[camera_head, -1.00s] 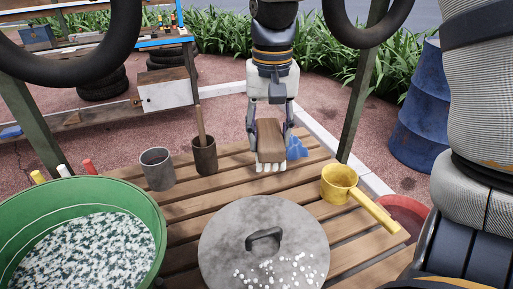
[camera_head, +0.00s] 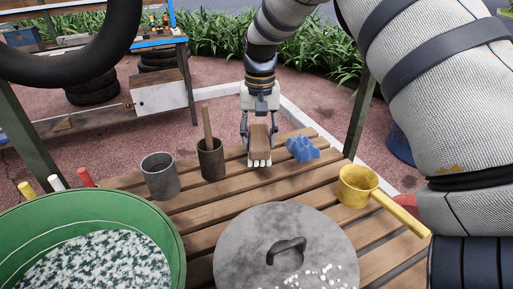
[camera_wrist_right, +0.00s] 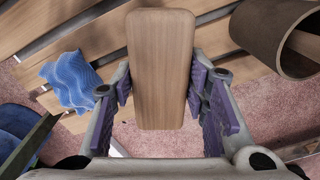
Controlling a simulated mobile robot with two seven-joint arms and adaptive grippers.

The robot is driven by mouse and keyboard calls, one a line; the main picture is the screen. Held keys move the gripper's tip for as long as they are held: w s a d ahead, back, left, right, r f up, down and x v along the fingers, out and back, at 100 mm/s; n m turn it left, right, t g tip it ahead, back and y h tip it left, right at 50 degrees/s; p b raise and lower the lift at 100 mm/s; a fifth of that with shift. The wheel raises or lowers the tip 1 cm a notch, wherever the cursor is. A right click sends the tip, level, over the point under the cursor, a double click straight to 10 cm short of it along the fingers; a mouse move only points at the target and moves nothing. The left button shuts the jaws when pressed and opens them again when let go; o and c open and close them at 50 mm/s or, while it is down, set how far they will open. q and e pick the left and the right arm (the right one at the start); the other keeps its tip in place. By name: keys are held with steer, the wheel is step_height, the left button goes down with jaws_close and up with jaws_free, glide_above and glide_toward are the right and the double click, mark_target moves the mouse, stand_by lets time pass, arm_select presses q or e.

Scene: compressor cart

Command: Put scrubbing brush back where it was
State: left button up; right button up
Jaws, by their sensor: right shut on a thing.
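The scrubbing brush (camera_head: 259,147) has a brown wooden back and white bristles that point down. My right gripper (camera_head: 260,138) is shut on its sides. The brush is over the far part of the slatted wooden table (camera_head: 205,212), between a dark brown cup and a crumpled blue cloth. I cannot tell whether the bristles touch the slats. In the right wrist view the brush's wooden back (camera_wrist_right: 162,70) stands between the purple finger pads (camera_wrist_right: 168,95). My left gripper is in neither view.
A dark cup (camera_head: 211,160) with a wooden handle in it and a grey cup (camera_head: 160,176) stand left of the brush. The blue cloth (camera_head: 301,149) lies close on its right. A yellow dipper (camera_head: 358,187), a grey lid (camera_head: 245,245) and a green tub (camera_head: 165,225) are nearer.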

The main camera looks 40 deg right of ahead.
mark_target(259, 136)
step_height(259, 136, down, 3)
steer(key=shift+f, duration=0.1)
steer(key=shift+r, duration=0.2)
steer(key=shift+f, duration=0.1)
steer(key=o, duration=1.1)
steer(key=shift+f, duration=0.1)
step_height(259, 136, up, 12)
steer(key=shift+s+r+p, duration=0.1)
steer(key=shift+r+p, duration=0.1)
steer(key=shift+p, duration=0.1)
